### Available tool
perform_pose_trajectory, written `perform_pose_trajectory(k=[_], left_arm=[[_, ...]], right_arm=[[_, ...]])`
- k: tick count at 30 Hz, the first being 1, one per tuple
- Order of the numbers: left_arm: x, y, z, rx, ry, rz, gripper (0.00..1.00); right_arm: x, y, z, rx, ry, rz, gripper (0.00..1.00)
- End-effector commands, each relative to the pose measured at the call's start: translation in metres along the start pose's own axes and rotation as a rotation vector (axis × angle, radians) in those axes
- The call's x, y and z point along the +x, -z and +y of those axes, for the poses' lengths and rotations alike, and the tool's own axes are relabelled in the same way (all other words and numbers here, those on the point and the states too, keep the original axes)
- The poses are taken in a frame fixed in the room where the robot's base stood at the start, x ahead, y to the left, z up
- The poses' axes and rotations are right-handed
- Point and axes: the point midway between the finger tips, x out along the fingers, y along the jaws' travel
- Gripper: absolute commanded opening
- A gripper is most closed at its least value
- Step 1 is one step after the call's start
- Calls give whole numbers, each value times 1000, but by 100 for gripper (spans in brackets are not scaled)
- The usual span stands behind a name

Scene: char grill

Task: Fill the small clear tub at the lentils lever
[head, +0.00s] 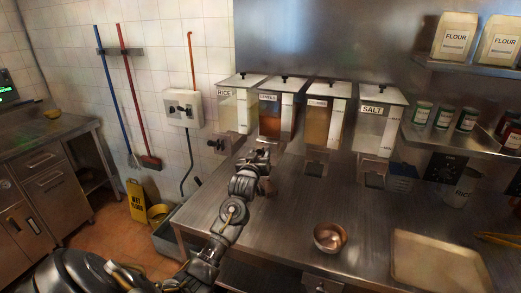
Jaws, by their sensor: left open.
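The lentils dispenser (269,118) is the second from the left in a row on the steel counter, with dark reddish-brown contents; its small label is hard to read. My left gripper (260,154) is open, in front of the lower part of this dispenser. The gripper and wrist hide the lever there, and I cannot tell whether they touch it. I cannot make out a small clear tub near the gripper. My right gripper is not in view.
The rice dispenser (227,108) stands left; an orange-brown one (318,124) and the salt dispenser (374,135) stand right. A copper bowl (330,237) and a tan tray (438,262) lie on the counter (280,225). A greyish container (461,190) stands at the right.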

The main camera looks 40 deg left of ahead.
Motion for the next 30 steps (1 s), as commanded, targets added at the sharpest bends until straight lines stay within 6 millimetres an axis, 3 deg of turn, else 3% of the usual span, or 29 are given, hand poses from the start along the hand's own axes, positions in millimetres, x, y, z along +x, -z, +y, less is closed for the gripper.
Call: perform_pose_trajectory(k=[6,16,26,30], left_arm=[[17,0,0,0,-1,-1,45],[19,-1,0,0,-1,-1,44],[19,-1,0,0,-1,-1,1],[19,-1,0,0,-1,-1,0]], right_arm=[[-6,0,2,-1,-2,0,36],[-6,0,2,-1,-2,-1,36],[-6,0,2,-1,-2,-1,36],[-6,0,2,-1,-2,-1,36]])
